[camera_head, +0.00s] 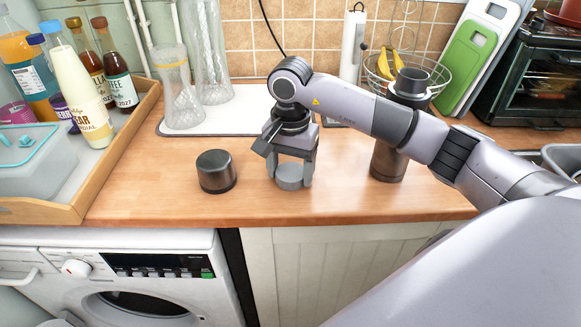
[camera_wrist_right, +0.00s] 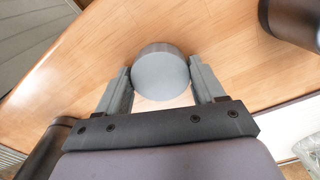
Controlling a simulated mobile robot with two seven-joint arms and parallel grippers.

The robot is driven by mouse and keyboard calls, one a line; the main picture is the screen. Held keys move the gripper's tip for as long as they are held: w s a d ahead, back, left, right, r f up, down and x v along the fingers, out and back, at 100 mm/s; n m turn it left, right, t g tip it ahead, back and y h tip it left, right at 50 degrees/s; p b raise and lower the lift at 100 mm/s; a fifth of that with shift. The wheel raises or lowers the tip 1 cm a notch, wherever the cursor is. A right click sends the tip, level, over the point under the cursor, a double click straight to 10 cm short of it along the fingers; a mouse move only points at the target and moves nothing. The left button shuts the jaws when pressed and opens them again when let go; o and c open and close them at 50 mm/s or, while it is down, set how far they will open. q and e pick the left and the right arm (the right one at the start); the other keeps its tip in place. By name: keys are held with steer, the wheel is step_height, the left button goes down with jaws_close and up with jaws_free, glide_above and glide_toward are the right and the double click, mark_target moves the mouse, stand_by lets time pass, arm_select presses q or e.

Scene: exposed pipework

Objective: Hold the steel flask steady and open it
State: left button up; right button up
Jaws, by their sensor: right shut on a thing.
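The steel flask (camera_head: 388,163) stands upright on the wooden counter, right of my right gripper (camera_head: 291,180). My right forearm hides its middle; its darker top (camera_head: 411,81) shows above the arm. My right gripper points down and is shut on a small grey round piece (camera_head: 289,177), low over or on the counter. In the right wrist view the grey piece (camera_wrist_right: 161,74) sits between both fingers. A dark cylindrical cup or cap (camera_head: 216,171) stands left of the gripper, apart from it; it also shows in the wrist view (camera_wrist_right: 290,20). My left gripper is out of view.
A wooden tray (camera_head: 120,150) with bottles and a plastic box stands at the left. Tall glasses (camera_head: 180,90) stand on a white mat (camera_head: 240,110) behind. A wire fruit basket (camera_head: 440,75) and an oven (camera_head: 530,75) are at the back right. The counter's front strip is clear.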

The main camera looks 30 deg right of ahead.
mark_target(290, 172)
steer(key=shift+f, duration=0.2)
steer(key=o, duration=1.2)
steer(key=shift+r, duration=0.1)
steer(key=shift+c, duration=0.2)
step_height(290, 172, up, 12)
steer(key=shift+r, duration=0.15)
